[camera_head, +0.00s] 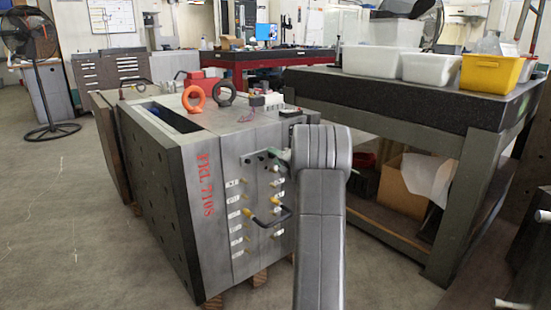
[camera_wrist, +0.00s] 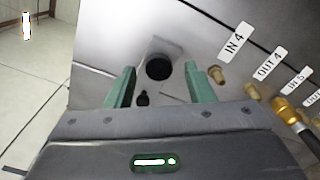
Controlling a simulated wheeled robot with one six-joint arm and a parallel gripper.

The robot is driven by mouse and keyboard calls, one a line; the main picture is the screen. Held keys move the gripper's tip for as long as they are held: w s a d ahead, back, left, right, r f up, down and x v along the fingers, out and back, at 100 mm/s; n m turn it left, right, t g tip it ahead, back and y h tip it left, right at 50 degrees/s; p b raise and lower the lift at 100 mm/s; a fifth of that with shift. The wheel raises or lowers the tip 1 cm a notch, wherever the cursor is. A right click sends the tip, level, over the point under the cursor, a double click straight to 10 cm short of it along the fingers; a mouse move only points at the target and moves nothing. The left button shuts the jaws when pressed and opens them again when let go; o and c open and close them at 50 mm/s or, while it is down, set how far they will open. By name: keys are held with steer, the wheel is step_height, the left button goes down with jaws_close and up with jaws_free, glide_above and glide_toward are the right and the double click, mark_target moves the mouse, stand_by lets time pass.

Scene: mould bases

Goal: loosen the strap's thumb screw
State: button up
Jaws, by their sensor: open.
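The mould base (camera_head: 210,170) is a large grey steel block marked in red. On its fitting face, a small strap plate (camera_head: 260,156) with dark round spots sits near the top. My gripper (camera_wrist: 158,70) is open, its two green fingers spread and pointing at this face. In the wrist view a dark round feature (camera_wrist: 158,67) on a light plate shows between the fingertips. A small black knob-shaped part (camera_wrist: 143,98) is nearer, by the left finger; I cannot tell which is the thumb screw. Neither finger visibly grips anything. In the head view my arm hides part of the face.
Labelled brass fittings (camera_wrist: 217,75) stand out right of the fingers, with a hose on an orange-yellow fitting (camera_wrist: 286,106). A looped black hose (camera_head: 285,216) projects from the face lower down. A dark-topped table (camera_head: 440,100) with bins is close on the right.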

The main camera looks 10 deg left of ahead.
steer(key=p+v, duration=0.3)
steer(key=v, duration=1)
steer(key=b+x, duration=0.3)
steer(key=x, duration=1)
steer(key=shift+w+a, duration=0.2)
steer(key=shift+a, duration=0.05)
steer(key=shift+d, duration=0.1)
